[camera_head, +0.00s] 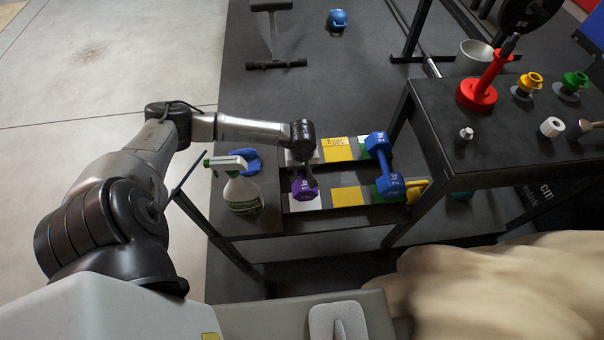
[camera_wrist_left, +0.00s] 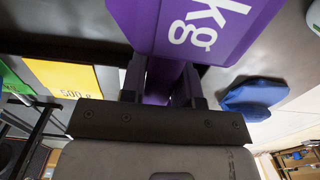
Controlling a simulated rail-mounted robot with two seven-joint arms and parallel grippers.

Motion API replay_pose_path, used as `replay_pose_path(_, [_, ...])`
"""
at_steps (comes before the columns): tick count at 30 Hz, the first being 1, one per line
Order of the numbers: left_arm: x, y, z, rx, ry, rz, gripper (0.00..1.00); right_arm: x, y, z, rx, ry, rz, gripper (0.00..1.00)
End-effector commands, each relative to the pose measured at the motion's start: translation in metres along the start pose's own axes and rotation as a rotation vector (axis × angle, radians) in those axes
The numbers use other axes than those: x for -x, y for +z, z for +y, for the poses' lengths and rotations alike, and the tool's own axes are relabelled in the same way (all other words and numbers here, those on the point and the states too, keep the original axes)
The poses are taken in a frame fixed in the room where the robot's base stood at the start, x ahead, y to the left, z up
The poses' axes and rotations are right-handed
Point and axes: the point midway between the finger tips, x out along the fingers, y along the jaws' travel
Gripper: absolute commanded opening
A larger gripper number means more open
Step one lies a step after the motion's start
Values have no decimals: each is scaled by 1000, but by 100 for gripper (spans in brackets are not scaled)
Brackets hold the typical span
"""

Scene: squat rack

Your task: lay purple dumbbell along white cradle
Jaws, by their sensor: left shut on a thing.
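The purple dumbbell (camera_head: 304,187) is at the left end of the low rack, over the white cradle (camera_head: 308,202). One of its heads, marked "kg", fills the top of the left wrist view (camera_wrist_left: 205,28). My left gripper (camera_head: 311,176) reaches in from the left above the rack. In the wrist view its fingers (camera_wrist_left: 163,88) are shut on the purple handle. The dumbbell hides part of the cradle, so I cannot tell whether it touches the cradle. My right gripper is in neither view.
A blue dumbbell (camera_head: 383,166) lies across the green cradle at right, beside the yellow cradle (camera_head: 347,196). A spray bottle (camera_head: 242,190) and a blue object (camera_head: 246,158) stand close at left. A higher black table (camera_head: 500,140) with a red post rises at right.

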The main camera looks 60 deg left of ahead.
Motion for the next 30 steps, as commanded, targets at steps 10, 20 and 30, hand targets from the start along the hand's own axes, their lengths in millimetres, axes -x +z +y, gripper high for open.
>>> replay_pose_path(10, [-22, -1, 1, 0, 3, 2, 0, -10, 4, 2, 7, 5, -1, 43])
replay_pose_path(20, [-27, 0, 0, 0, 0, 0, 32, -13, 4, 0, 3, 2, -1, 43])
replay_pose_path(30, [-26, 0, 0, 0, -1, 0, 55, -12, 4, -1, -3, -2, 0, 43])
